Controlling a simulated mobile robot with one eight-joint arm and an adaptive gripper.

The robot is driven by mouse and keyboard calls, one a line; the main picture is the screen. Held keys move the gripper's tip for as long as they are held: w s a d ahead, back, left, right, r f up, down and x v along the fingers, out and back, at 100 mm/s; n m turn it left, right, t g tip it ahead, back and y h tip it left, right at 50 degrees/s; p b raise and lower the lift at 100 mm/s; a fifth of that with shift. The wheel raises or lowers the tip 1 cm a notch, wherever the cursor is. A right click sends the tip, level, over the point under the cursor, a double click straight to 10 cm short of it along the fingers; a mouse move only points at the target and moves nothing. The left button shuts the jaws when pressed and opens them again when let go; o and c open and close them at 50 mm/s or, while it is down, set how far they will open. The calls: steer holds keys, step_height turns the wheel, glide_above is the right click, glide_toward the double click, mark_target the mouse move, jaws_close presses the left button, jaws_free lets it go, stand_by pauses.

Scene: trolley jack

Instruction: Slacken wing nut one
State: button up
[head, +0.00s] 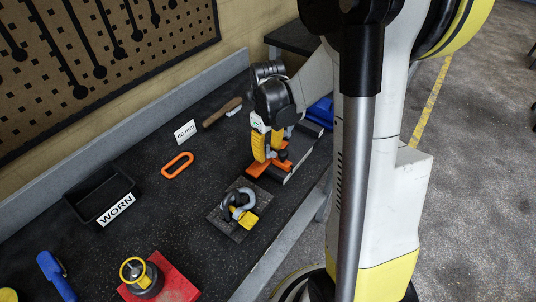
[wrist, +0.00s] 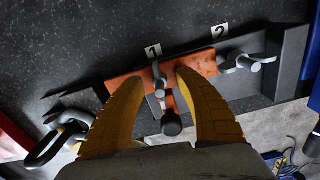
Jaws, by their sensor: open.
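Wing nut one (wrist: 158,76) is a grey winged nut beside the label "1" (wrist: 152,50), on an orange plate (wrist: 203,64) in the wrist view. My gripper (wrist: 156,76) is open, its yellow fingers on either side of this nut. I cannot tell whether either finger touches it. A dark round knob (wrist: 171,125) shows between the fingers, nearer my palm. A second grey wing nut (wrist: 248,63) sits to the right by the label "2" (wrist: 219,30). In the head view my gripper (head: 267,159) is low over the orange plate (head: 257,170), and its fingers hide wing nut one.
A grey shackle on a dark plate (head: 232,228) lies in front of the fixture. An orange link (head: 177,165), a "60 mm" card (head: 185,132), a wooden-handled tool (head: 222,112) and a black "WORN" bin (head: 92,194) stand left. The bench between them is clear.

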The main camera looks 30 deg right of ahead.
steer(key=shift+f, duration=0.3)
jaws_close()
steer(key=shift+n, duration=2.4)
jaws_free()
